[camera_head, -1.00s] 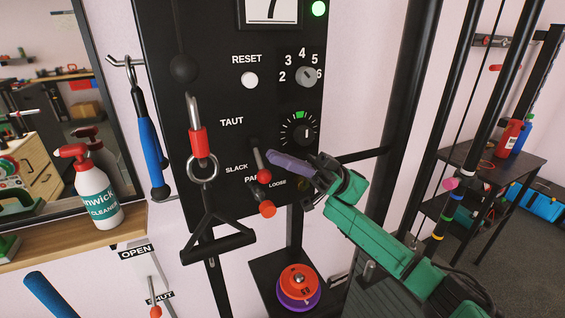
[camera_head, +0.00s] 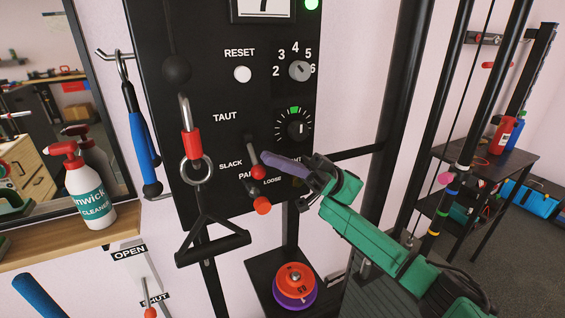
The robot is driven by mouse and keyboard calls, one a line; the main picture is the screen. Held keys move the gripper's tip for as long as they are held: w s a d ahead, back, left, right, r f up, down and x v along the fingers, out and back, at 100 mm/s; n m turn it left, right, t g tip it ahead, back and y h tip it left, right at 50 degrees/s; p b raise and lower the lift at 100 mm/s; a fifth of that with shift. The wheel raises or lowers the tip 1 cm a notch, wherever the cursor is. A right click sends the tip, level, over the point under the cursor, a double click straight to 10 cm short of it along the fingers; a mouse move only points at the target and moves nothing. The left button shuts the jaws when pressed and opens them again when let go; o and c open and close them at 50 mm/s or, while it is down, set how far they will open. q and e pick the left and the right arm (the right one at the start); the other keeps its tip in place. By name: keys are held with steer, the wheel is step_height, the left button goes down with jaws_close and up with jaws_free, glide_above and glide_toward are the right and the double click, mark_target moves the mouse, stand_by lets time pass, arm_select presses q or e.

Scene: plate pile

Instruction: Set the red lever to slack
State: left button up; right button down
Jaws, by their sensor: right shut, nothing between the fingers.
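The red lever (camera_head: 256,172) is on the black panel. Its shaft hangs down, and its red knob is low, just right of the SLACK label (camera_head: 231,164) and well below the TAUT label (camera_head: 225,116). My right gripper (camera_head: 266,156), with purple fingers, comes in from the right. It is shut and empty. Its tip is close to the right side of the lever just above the knob; I cannot tell whether they touch. My left gripper is not in view.
An orange-red knob (camera_head: 262,205) sits just below, by the partly hidden PARK and LOOSE labels. A black handle (camera_head: 211,242) hangs on a ring to the left. A dial (camera_head: 297,128) is above my right gripper. A spray bottle (camera_head: 88,192) stands on the left shelf.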

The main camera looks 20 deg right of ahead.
steer(key=b+v, duration=0.5)
steer(key=v, duration=0.9)
steer(key=shift+d, duration=0.2)
steer(key=shift+f, duration=0.15)
